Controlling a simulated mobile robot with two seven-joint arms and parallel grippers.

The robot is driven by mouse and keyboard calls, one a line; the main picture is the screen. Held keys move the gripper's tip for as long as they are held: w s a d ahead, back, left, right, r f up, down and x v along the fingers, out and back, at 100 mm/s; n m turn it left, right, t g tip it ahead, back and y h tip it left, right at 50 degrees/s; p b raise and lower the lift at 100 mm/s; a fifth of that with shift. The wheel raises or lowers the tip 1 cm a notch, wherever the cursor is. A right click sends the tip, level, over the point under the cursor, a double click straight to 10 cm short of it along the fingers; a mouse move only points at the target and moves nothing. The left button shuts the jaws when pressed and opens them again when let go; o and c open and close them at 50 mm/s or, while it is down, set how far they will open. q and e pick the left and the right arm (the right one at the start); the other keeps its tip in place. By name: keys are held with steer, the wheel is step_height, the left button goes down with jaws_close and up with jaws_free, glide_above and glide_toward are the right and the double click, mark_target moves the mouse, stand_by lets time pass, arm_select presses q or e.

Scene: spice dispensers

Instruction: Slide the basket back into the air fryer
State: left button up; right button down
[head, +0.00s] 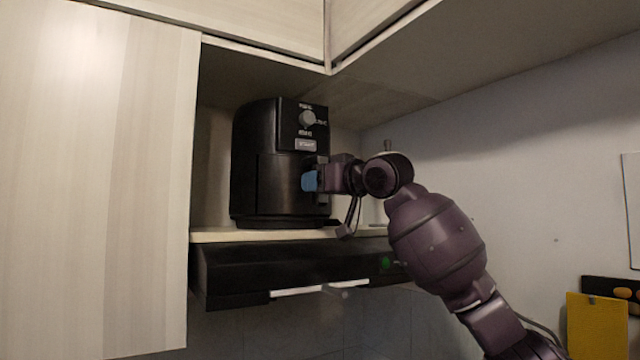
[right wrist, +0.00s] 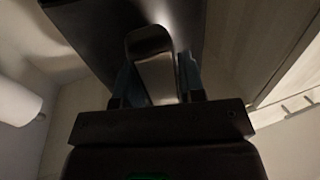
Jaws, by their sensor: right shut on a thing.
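The black air fryer (head: 262,165) stands upright on a shelf in the cabinet, in the middle of the head view. Its basket (head: 283,190) sits in the lower front of the body, and the front looks about flush with it. My right gripper (head: 311,181) is at the basket's front, with its blue fingers at the handle. In the right wrist view the blue fingers (right wrist: 157,82) are on both sides of the basket handle (right wrist: 150,48), shut on it. The handle is mostly hidden by the gripper in the head view. My left gripper is not in view.
A pale shelf (head: 215,236) carries the fryer, above a black range hood (head: 232,272) with a light strip. A tall cabinet door (head: 95,180) is on the left. A wall (head: 540,150) is on the right, and a yellow item (head: 597,325) is at lower right.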

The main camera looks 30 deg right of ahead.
steer(key=shift+w, duration=0.45)
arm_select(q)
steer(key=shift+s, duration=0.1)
arm_select(e)
steer(key=shift+r, duration=0.15)
steer(key=c, duration=1.1)
jaws_free()
steer(key=o, duration=0.5)
steer(key=shift+w, duration=0.1)
steer(key=shift+c, duration=0.2)
steer(key=shift+f, duration=0.2)
steer(key=shift+s, duration=0.2)
arm_select(q)
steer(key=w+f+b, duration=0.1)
steer(key=b, duration=0.2)
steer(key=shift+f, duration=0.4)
arm_select(e)
steer(key=v, duration=1)
steer(key=shift+s, duration=0.2)
steer(key=shift+d, duration=0.15)
